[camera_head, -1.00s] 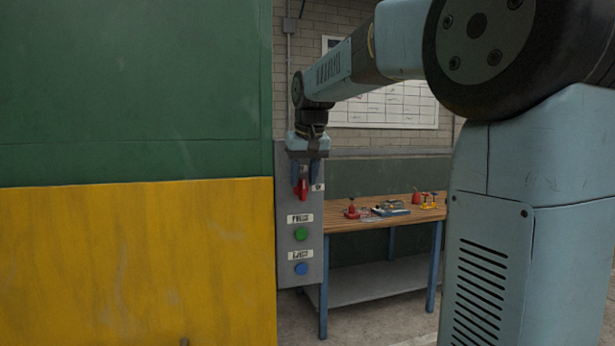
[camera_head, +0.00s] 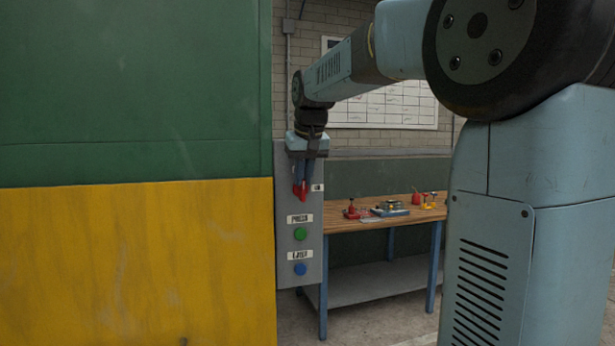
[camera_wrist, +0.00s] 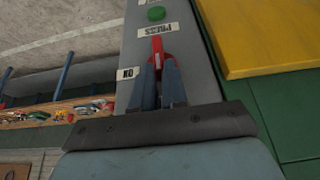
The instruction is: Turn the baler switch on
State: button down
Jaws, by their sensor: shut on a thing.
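The baler switch has a red handle (camera_head: 303,195) on the upper part of a grey control panel (camera_head: 313,250). The handle also shows in the wrist view (camera_wrist: 157,46), pointing towards the PRESS label (camera_wrist: 157,29). The ON label (camera_wrist: 128,73) is to the left of the handle in the wrist view and to its right in the head view. My gripper (camera_head: 304,182) points down in front of the panel, its blue fingers shut around the red handle. In the wrist view the fingers (camera_wrist: 158,75) flank the handle on both sides and hide its base.
Below the switch are a green button (camera_head: 300,234) and a blue button (camera_head: 300,269). The large green and yellow machine body (camera_head: 135,255) fills the left. A workbench (camera_head: 350,222) with several small items stands behind to the right. A wall chart (camera_head: 395,105) hangs behind.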

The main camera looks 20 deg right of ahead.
aim_at(317, 192)
jog(key=shift+d+f, duration=0.25)
jog(key=shift+f, duration=0.05)
jog(key=shift+f+y, duration=0.1)
jog(key=shift+y, duration=0.2)
jog(key=y, duration=0.1)
jog(key=d+y, duration=0.1)
jog(key=y, duration=0.1)
jog(key=m+y, duration=0.1)
jog(key=y, duration=0.1)
jog(key=shift+d+f, duration=0.3)
jog(key=shift+d+f+m+y, duration=0.2)
jog(key=shift+d+m+y, duration=0.15)
jog(key=shift+y, duration=0.55)
jog(key=y, duration=0.2)
jog(key=f+m+y, duration=0.1)
jog(key=y, duration=0.1)
jog(key=shift+d+f+t, duration=0.1)
jog(key=shift+d+t, duration=0.25)
jog(key=shift+t, duration=0.05)
jog(key=y, duration=0.1)
jog(key=f+m+y, duration=0.1)
jog(key=y, duration=0.1)
jog(key=shift+d+t, duration=0.15)
jog(key=shift+t, duration=0.25)
jog(key=shift+f+m+y, duration=0.35)
jog(key=shift+y, duration=0.75)
jog(key=shift+t, duration=0.3)
